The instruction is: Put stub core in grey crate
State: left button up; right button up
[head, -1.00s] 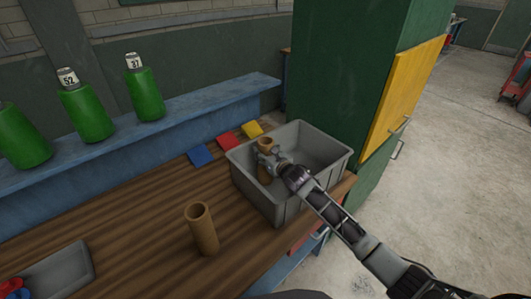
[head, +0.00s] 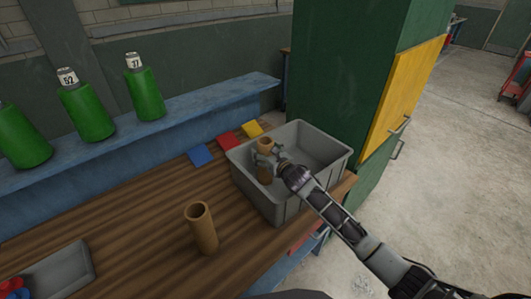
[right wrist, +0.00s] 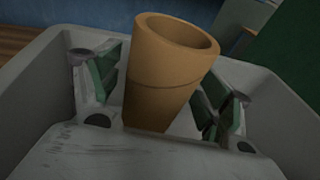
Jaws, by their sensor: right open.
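The grey crate (head: 318,150) stands at the right end of the wooden bench. A short brown hollow core (head: 265,145) is inside the crate near its left wall. My right gripper (head: 264,163) is inside the crate around this core. In the right wrist view the core (right wrist: 160,85) stands slightly tilted between the open fingers (right wrist: 160,98), with gaps on both sides; its lower end is hidden. A second, taller brown core (head: 202,230) stands upright on the bench, left of the crate. My left gripper is not in view.
Blue (head: 200,155), red (head: 228,141) and yellow (head: 252,129) squares lie behind the crate. A grey tray (head: 58,272) is at lower left. A green cabinet (head: 345,75) rises behind the crate.

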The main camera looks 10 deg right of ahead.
aim_at(269, 155)
jog(key=shift+v, duration=3.4)
jog(key=shift+s, duration=0.2)
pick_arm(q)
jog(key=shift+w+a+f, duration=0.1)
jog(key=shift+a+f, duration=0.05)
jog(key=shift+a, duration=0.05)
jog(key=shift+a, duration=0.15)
